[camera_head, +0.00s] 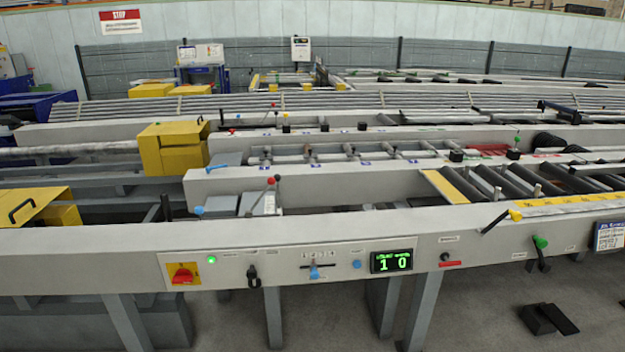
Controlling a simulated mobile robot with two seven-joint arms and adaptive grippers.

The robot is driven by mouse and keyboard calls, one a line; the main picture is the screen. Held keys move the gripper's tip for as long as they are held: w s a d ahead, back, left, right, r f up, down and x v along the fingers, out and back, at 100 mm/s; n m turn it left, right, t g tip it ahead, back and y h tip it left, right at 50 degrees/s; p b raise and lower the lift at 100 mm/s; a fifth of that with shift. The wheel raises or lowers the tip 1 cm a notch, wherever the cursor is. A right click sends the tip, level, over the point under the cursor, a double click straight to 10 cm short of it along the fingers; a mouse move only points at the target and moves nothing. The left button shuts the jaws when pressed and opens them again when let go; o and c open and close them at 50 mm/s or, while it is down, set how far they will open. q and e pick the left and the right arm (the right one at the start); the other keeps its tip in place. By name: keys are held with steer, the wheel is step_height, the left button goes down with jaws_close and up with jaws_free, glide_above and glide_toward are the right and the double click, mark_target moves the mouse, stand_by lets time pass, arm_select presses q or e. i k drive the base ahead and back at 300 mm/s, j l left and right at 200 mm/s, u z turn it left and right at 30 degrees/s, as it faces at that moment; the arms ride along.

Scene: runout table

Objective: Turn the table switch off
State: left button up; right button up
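A control panel (288,285) runs along the front beam of the runout table (80,240). At its left end is a red rotary switch (182,274) on a yellow square plate. A round green lamp (211,259) beside it is lit. Right of that are a black knob switch (253,274), a blue lever (314,272) and a round blue button (357,264). A display (391,261) glows with green digits "1 0". The labels are too small to read, so I cannot tell which control is labelled as the table switch. Neither gripper is in view.
Right of the panel are a red handle (450,263), a yellow-tipped black lever (500,220) and a green-knobbed lever (541,252). Table legs (424,310) stand below the beam. A black pedal (548,318) lies on the floor at right. Space before the panel looks clear.

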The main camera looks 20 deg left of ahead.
mark_target(182, 275)
steer(key=u, duration=1.65)
